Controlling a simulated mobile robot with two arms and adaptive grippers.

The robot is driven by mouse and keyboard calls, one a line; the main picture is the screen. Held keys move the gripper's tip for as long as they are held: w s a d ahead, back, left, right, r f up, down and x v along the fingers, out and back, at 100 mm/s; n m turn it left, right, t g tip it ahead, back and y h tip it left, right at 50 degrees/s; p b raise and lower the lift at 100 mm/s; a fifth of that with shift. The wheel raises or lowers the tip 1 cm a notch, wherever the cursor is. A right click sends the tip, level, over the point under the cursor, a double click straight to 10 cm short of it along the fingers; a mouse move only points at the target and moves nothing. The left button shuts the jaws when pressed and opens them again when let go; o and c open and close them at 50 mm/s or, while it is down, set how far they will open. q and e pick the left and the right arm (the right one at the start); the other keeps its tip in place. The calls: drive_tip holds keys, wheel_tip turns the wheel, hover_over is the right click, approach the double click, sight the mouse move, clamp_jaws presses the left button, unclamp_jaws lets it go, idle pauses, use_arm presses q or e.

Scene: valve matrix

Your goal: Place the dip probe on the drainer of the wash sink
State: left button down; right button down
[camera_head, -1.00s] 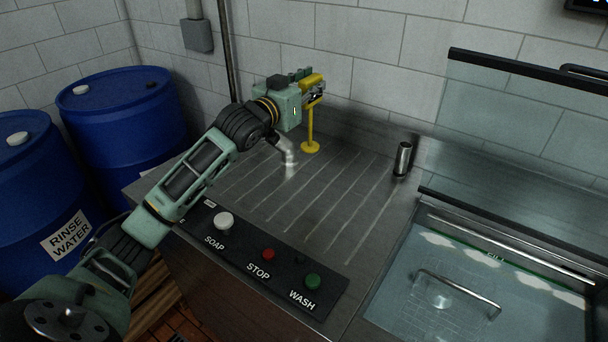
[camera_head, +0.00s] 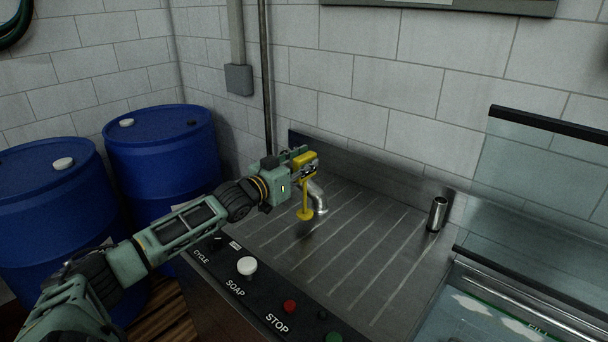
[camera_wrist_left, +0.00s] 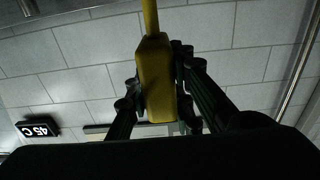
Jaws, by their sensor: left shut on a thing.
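The dip probe (camera_head: 305,195) is yellow, with a block handle, a thin stem and a round disc at the bottom. It hangs upright, disc down, over the drainer. My left gripper (camera_head: 309,168) is shut on its handle; the left wrist view shows the yellow handle (camera_wrist_left: 155,80) between the dark fingers. The drainer (camera_head: 345,250) is a grooved metal surface beside the wash sink (camera_head: 500,318). Whether the disc touches the drainer I cannot tell. My right gripper is not in view.
A bent metal spout (camera_head: 319,198) stands close to the right of the probe. A metal cylinder (camera_head: 437,214) stands at the drainer's back right. A button panel (camera_head: 262,285) runs along the front. Blue drums (camera_head: 160,150) stand at left. The drainer's middle is clear.

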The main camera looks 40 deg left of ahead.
sight(301, 178)
use_arm(q)
drive_tip(key=shift+s+a+f+p, duration=0.1)
drive_tip(key=shift+f+p, duration=0.4)
drive_tip(key=shift+f, duration=1.55)
drive_tip(key=c, duration=1.5)
unclamp_jaws()
drive_tip(key=shift+f, duration=0.1)
drive_tip(key=shift+c, duration=0.2)
drive_tip(key=shift+s, duration=0.4)
drive_tip(key=s, duration=1.1)
drive_tip(key=shift+a+b, duration=0.35)
drive_tip(key=shift+a, duration=0.1)
drive_tip(key=shift+s, duration=0.1)
